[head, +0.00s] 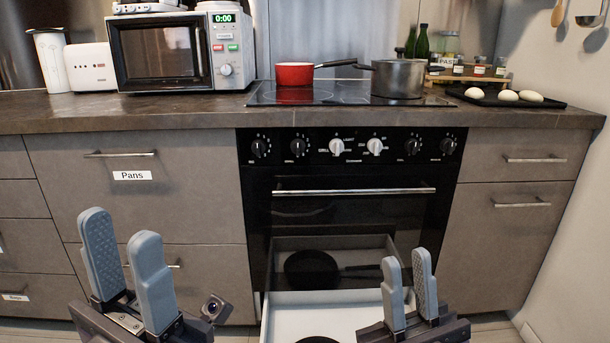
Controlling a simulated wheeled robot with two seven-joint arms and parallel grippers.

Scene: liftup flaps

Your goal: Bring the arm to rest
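My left gripper (121,230) is at the lower left, in front of the grey drawer fronts (190,210). Its two grey fingers point up with a gap between them, and nothing is held. My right gripper (406,262) is at the lower right, in front of the oven's right side. Its fingers also stand apart and are empty. Both grippers are below the counter top and apart from the furniture as far as I can see. Most of both arms is out of view.
Below the oven (350,215) a pale open compartment (330,305) holds a dark pan (310,268), close to my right gripper. The counter (180,109) carries a microwave (165,52), a red pan (294,74), a grey pot (399,78) and a black tray (560,104).

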